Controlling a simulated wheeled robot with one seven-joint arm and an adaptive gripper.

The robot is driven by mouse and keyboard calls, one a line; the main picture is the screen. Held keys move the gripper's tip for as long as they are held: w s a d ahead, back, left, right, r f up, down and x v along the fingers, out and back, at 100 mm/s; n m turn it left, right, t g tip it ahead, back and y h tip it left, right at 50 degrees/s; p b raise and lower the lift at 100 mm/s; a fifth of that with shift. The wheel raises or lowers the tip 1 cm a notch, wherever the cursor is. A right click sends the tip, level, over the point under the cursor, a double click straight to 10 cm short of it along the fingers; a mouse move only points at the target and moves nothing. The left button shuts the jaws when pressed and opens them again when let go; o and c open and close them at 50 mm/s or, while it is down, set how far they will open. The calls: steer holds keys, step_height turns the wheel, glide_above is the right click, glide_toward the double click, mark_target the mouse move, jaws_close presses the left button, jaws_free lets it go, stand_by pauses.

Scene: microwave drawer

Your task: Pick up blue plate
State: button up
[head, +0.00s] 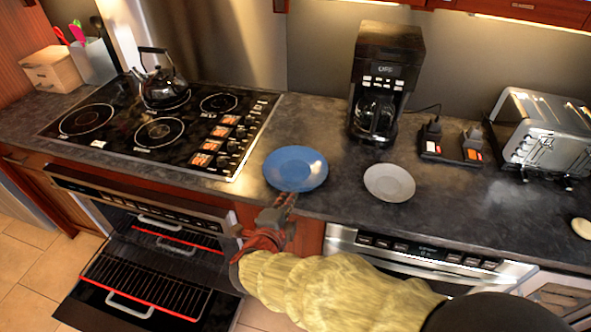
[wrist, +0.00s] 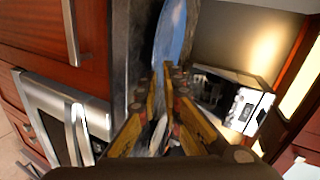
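The blue plate (head: 295,167) lies near the front edge of the counter, between the stove and the coffee maker. It also shows nearly edge-on at the top of the wrist view (wrist: 170,35). My gripper (head: 291,197) is at the plate's near rim, reaching in from the front of the counter. In the wrist view, its yellow fingers (wrist: 162,70) converge with their tips close together, right at the plate's lower end. I cannot tell whether the tips pinch the rim or only stand beside it.
A grey plate (head: 389,183) lies right of the blue one. A coffee maker (head: 383,85) stands behind, a toaster (head: 545,135) at right. A kettle (head: 160,85) sits on the stove (head: 160,130). An open oven door (head: 145,285) juts out below left. A cabinet handle (wrist: 70,35) shows in the wrist view.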

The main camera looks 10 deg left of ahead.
mark_target(302, 185)
steer(key=b+x, duration=0.1)
steer(key=x, duration=0.1)
steer(key=b+x, duration=0.1)
steer(key=x, duration=0.2)
steer(key=f+b+x, duration=0.1)
steer(key=x, duration=0.1)
steer(key=shift+d+b, duration=0.3)
steer(key=shift+d, duration=0.05)
steer(key=shift+w, duration=0.1)
jaws_close()
steer(key=shift+r, duration=0.2)
stand_by(0.3)
